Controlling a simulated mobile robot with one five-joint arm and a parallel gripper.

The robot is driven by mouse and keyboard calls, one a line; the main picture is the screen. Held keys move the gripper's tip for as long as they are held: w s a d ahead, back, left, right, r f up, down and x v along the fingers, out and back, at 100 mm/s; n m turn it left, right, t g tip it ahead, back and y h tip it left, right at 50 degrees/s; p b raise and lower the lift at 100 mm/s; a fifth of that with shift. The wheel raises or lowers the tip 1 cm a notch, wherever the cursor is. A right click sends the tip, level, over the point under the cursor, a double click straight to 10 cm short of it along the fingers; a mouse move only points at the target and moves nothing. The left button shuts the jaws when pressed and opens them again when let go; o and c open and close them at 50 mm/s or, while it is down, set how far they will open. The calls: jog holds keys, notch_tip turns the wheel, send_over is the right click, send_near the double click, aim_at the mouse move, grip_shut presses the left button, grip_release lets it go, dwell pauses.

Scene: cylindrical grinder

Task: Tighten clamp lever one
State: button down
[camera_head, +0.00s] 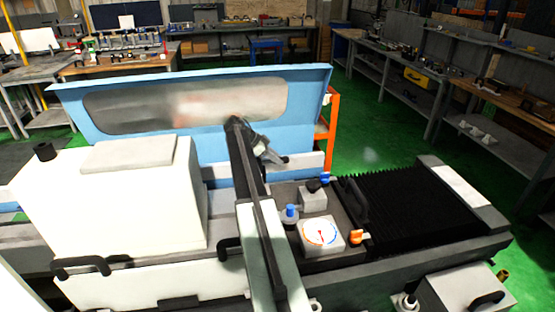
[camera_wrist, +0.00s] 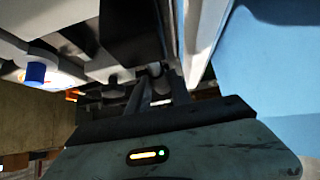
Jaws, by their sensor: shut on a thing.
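My gripper (camera_wrist: 157,76) reaches up from the bottom of the wrist view, its dark fingers close together and shut on a small dark lever part (camera_wrist: 155,69) under the machine's pale and black parts. I take this part for clamp lever one, but most of it is hidden. In the head view my gripper (camera_head: 279,160) is at the end of my dark arm, in front of the blue hood and behind the dial plate. The lever cannot be made out clearly there.
The blue hood (camera_head: 215,75) stands behind my gripper and close on the right in the wrist view (camera_wrist: 275,70). A white housing (camera_head: 110,200) is left. A dial plate (camera_head: 322,236), blue knob (camera_head: 290,212), orange knob (camera_head: 357,237) and black bellows (camera_head: 405,205) are in front and right.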

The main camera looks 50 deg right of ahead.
jog(key=shift+s, duration=0.2)
jog(key=c, duration=1.2)
grip_release()
jog(key=shift+d, duration=0.15)
jog(key=shift+o, duration=0.2)
jog(key=shift+w, duration=0.1)
jog(key=p+v, duration=0.5)
jog(key=v, duration=0.3)
jog(key=shift+p, duration=0.35)
jog(key=shift+f, duration=0.1)
jog(key=shift+f, duration=0.1)
